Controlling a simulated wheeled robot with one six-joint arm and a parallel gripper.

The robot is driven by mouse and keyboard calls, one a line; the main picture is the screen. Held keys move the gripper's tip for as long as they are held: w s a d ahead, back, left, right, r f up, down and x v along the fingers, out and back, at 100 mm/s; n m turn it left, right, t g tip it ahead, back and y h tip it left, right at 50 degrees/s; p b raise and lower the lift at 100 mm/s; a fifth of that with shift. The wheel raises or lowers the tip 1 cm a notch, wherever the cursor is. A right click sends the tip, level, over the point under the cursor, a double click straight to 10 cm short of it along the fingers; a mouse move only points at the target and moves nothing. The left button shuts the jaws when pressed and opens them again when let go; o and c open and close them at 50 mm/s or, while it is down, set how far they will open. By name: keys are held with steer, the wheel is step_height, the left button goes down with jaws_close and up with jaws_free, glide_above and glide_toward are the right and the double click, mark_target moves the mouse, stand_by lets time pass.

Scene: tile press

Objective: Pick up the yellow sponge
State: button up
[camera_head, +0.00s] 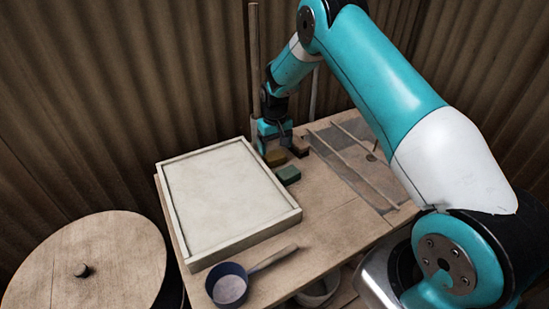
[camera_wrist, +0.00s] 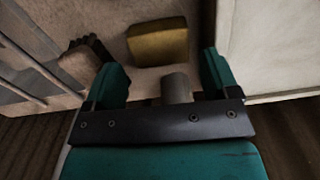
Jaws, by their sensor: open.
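The yellow sponge (camera_head: 276,158) lies on the wooden table beside the pale framed tray. In the wrist view the sponge (camera_wrist: 158,42) is a dull yellow block just beyond the fingertips, lying across the space between them. My gripper (camera_head: 273,140) is low over the far part of the table, right by the sponge. In the wrist view my gripper (camera_wrist: 162,74) has its two teal fingers wide apart with no sponge between them. A short grey cylinder (camera_wrist: 177,88) shows between the fingers; I cannot tell what it is.
A green block (camera_head: 288,175) lies in front of the sponge, and a brown brush-like block (camera_head: 300,147) lies to its right. The framed tray (camera_head: 291,218) is close on the left. A blue pan (camera_head: 228,288) sits at the front. A pole (camera_head: 254,70) stands behind.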

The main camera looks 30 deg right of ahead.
mark_target(275, 156)
step_height(275, 156, down, 5)
steer(key=shift+s+f+p, duration=0.15)
steer(key=shift+p, duration=0.55)
steer(key=c, duration=0.6)
steer(key=shift+o, duration=0.2)
step_height(275, 156, up, 20)
steer(key=b, duration=0.2)
